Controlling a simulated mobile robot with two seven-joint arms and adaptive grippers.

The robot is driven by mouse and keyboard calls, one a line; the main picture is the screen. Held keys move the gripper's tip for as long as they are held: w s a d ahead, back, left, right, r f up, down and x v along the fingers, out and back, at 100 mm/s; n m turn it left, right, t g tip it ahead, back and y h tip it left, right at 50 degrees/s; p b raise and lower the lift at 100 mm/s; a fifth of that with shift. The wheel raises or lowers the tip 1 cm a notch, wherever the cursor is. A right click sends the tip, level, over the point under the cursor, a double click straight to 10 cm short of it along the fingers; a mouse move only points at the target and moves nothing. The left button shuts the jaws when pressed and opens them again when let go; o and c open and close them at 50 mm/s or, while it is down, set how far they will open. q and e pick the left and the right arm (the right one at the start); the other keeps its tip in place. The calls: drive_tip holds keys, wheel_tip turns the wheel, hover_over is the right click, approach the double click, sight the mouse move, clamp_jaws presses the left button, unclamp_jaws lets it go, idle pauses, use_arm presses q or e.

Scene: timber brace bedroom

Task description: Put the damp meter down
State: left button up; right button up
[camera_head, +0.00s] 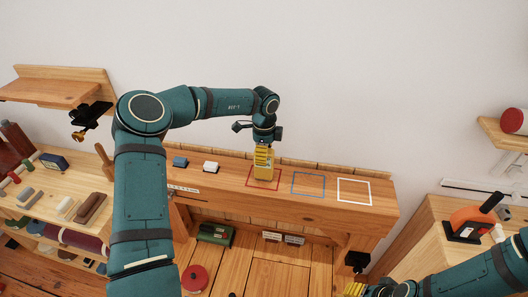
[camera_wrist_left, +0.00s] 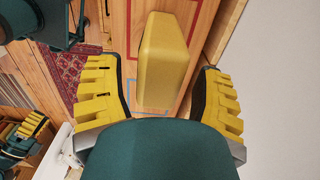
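The damp meter (camera_head: 264,174) is a yellow block with rounded edges. It stands on the wooden bench top at the red square outline (camera_head: 249,182). My left gripper (camera_head: 262,157) is directly above and around it, pointing down. In the left wrist view the meter (camera_wrist_left: 165,58) lies between the two spread yellow fingers of the gripper (camera_wrist_left: 163,70), with a gap visible at each side.
Blue (camera_head: 308,193) and white (camera_head: 354,203) outlines to the right are empty. A white block (camera_head: 211,167) and a blue-grey block (camera_head: 180,161) lie left on the bench (camera_head: 225,190). A cluttered table is at the left.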

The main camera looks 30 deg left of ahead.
use_arm(q)
drive_tip(key=shift+r, duration=0.15)
wheel_tip(320, 180, up, 12)
idle(0.6)
idle(0.4)
